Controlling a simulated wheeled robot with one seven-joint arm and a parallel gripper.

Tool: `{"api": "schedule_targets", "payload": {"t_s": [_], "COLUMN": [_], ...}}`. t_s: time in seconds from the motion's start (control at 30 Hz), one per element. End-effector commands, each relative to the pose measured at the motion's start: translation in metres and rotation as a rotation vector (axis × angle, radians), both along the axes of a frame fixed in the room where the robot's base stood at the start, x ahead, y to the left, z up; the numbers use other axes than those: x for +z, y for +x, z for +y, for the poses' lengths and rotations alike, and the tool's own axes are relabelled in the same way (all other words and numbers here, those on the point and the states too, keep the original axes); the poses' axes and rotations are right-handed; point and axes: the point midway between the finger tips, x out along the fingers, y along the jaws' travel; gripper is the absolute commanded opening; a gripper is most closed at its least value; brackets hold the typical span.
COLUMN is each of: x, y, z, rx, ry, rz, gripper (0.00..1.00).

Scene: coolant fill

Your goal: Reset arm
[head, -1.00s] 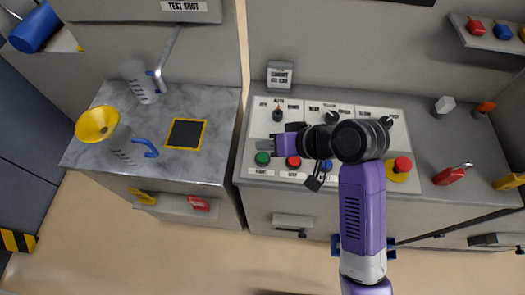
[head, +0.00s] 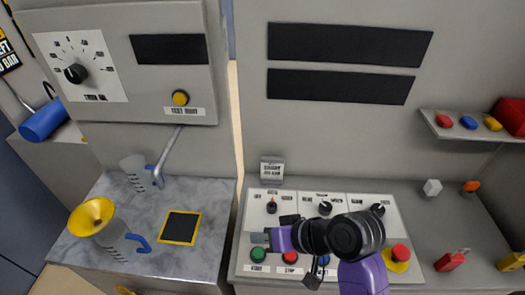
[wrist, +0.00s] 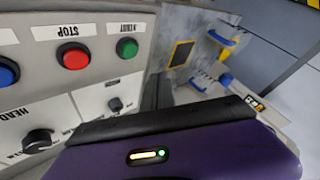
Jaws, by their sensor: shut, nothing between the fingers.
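My purple arm reaches in from the bottom right of the head view. My gripper (head: 258,239) points left, shut and empty, over the sloped control panel (head: 243,215). Its tip appears just above the green button (head: 258,254) in the picture; I cannot tell the height between them. The black wrist joints cover part of the panel's middle. In the wrist view the purple gripper body fills the bottom, with the green (wrist: 127,48) and red (wrist: 74,56) buttons beyond it.
A marble counter (head: 95,259) at left carries a yellow funnel (head: 91,216) in a jug, another clear jug (head: 136,171) and a yellow-edged dark pad (head: 180,227). At right are a red emergency button (head: 400,253) and a red padlock (head: 451,260). A shelf (head: 470,133) hangs above.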

Motion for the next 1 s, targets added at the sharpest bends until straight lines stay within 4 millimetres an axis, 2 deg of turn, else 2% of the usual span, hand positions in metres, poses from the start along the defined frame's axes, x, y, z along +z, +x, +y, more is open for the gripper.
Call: {"api": "schedule_targets", "payload": {"t_s": [0.17, 0.27, 0.37, 0.47, 0.57, 0.67, 0.77, 1.0], "x": [0.004, 0.015, 0.039, 0.049, 0.049, 0.044, 0.039, 0.033], "y": [0.006, 0.024, 0.051, 0.062, 0.061, 0.048, 0.027, -0.046], "z": [0.001, -0.001, -0.007, -0.022, -0.044, -0.072, -0.099, -0.154], "rx": [-0.015, -0.064, -0.145, -0.238, -0.333, -0.425, -0.502, -0.626], "ry": [0.011, 0.032, 0.058, 0.073, 0.075, 0.064, 0.042, -0.034], "rz": [-0.021, -0.093, -0.219, -0.335, -0.443, -0.545, -0.638, -0.819], "gripper": [0.00, 0.00, 0.00, 0.00, 0.00, 0.00, 0.00, 0.00]}}
